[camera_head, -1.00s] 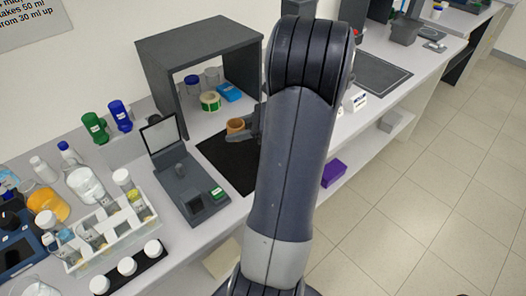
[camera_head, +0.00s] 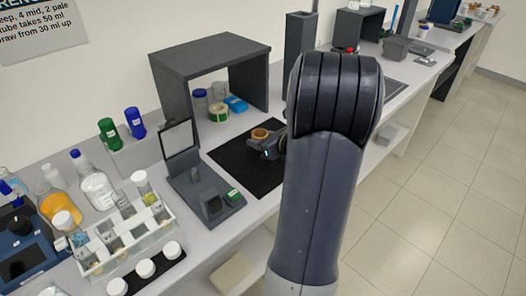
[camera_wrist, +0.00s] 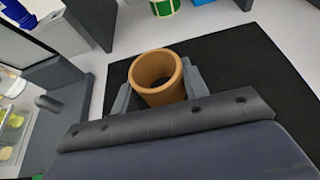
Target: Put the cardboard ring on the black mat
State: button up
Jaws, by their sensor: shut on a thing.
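The cardboard ring (camera_head: 260,134) is a short tan tube. My gripper (camera_head: 268,143) is shut on it, and the ring is upright between the fingers over the black mat (camera_head: 228,158). In the wrist view the ring (camera_wrist: 157,78) stands between the two grey fingers (camera_wrist: 158,90), its open top showing. The black mat (camera_wrist: 245,70) lies behind and to the right of it there. I cannot tell whether the ring touches the mat or is just above it. My arm hides the mat's right part in the head view.
A dark grey open shelf (camera_head: 212,62) stands behind the mat, with a green-labelled roll (camera_head: 218,112) and a blue box (camera_head: 236,104) inside. A grey device with a raised screen (camera_head: 180,139) stands left of the mat. A white rack of jars (camera_head: 122,235) is nearer.

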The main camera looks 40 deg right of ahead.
jog(key=shift+f, duration=2)
jog(key=shift+f+b, duration=0.1)
jog(key=shift+b, duration=0.25)
jog(key=o, duration=0.9)
jog(key=shift+o, duration=0.2)
jog(key=shift+r, duration=0.2)
jog(key=v, duration=1.2)
jog(key=shift+f, duration=0.15)
